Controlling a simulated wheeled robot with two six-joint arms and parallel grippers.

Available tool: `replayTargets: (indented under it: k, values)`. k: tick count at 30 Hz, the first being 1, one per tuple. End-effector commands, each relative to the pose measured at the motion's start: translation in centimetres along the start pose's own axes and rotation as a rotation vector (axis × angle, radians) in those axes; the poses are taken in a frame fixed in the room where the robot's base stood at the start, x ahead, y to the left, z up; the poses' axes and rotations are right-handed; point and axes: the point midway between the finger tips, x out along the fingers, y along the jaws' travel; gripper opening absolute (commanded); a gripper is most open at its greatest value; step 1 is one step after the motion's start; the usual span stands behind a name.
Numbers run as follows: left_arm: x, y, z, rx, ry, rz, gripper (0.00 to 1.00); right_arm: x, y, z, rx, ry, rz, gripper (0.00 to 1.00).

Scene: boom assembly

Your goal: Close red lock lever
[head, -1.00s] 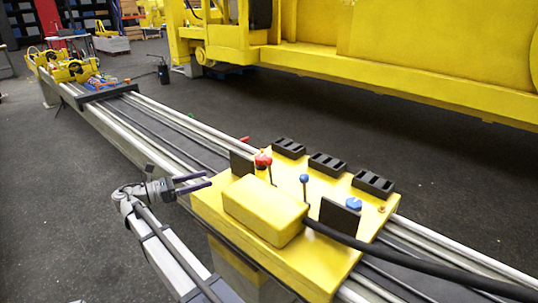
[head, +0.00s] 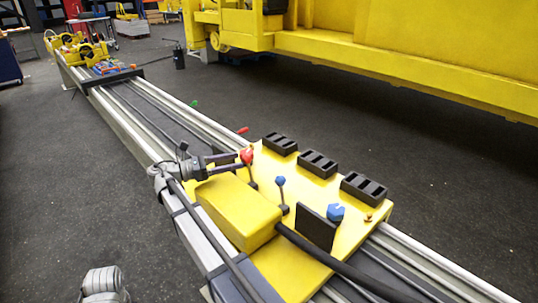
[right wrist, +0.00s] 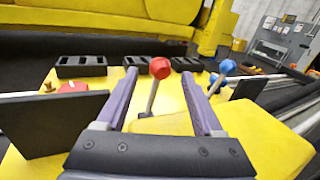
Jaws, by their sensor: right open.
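The red lock lever (head: 247,156), a red ball on a thin dark stem, stands on the yellow plate (head: 295,168). My right gripper (head: 232,160) is open at the plate's left end, its fingertips close to the red ball. In the right wrist view the red lever (right wrist: 160,68) appears between the open purple fingers (right wrist: 158,76), its stem leaning slightly. Contact with either finger cannot be told. A red knob (right wrist: 72,87) sits left of the fingers, partly behind a black plate.
A blue-tipped lever (head: 281,182) and blue knob (head: 335,212) stand further right. Black upright plate (head: 316,227), black slotted blocks (head: 318,163) and a yellow box (head: 238,210) with a thick black cable (head: 340,268) crowd the plate. Long rails (head: 130,118) run away leftward.

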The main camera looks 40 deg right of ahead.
Motion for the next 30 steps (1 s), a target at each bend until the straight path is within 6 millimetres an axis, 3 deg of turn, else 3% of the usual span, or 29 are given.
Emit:
replayTargets:
  k: [8, 21, 30]
  values:
    - [0.0, 0.0, 0.0, 0.000, 0.000, 0.000, 1.00, 0.3, 0.0, 0.0, 0.000, 0.000, 0.000, 0.69]
    - [0.0, 0.0, 0.0, 0.000, 0.000, 0.000, 1.00, 6.4, -0.1, 0.0, 0.000, 0.000, -0.002, 0.69]
    - [0.0, 0.0, 0.0, 0.000, 0.000, 0.000, 1.00, 7.8, 0.0, 0.0, 0.000, 0.000, 0.000, 0.69]
